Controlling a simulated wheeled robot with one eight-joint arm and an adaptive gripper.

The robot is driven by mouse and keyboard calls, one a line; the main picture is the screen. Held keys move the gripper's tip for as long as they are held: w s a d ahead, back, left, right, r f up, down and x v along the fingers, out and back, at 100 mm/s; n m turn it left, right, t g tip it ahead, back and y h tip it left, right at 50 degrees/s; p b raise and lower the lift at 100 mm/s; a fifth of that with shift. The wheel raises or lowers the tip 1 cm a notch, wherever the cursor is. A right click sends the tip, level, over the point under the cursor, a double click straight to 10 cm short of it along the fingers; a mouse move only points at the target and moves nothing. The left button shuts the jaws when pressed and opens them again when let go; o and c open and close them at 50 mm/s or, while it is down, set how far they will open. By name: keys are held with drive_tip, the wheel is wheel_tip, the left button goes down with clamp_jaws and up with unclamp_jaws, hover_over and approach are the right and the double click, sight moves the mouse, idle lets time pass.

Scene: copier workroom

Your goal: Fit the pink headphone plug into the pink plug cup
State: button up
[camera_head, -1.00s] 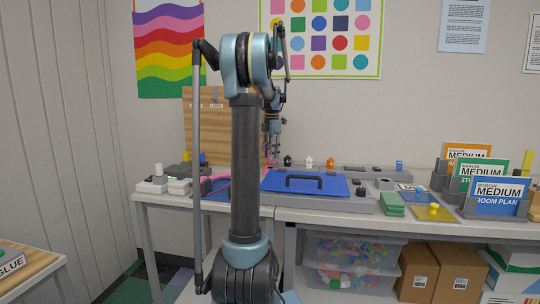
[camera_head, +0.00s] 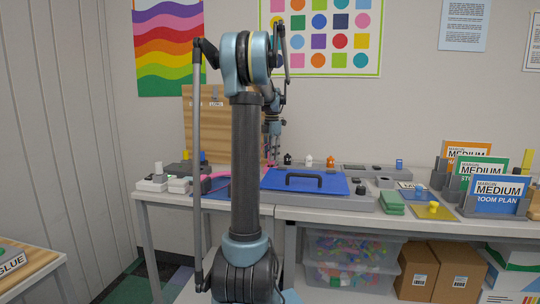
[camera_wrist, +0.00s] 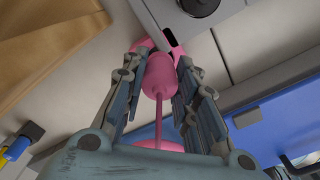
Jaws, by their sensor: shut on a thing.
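My gripper (camera_wrist: 160,62) is shut on the pink headphone plug (camera_wrist: 160,76), a rounded pink body with a thin pink cord running from it toward the wrist. More pink shows just beyond the fingertips, and I cannot tell whether it belongs to the plug. In the head view my gripper (camera_head: 271,152) hangs above the bench behind my arm. The plug's tip is not clearly visible.
A blue panel with a dark handle (camera_head: 305,181) lies right of my gripper. A wooden board (camera_head: 200,120) stands behind. Small black, white and orange items stand along the back. Green pads (camera_head: 391,201) and document holders stand farther right.

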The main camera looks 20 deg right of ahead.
drive_tip(key=shift+f, duration=1.25)
drive_tip(key=o, duration=1.1)
wheel_tip(320, 180, up, 12)
drive_tip(key=shift+f, duration=0.1)
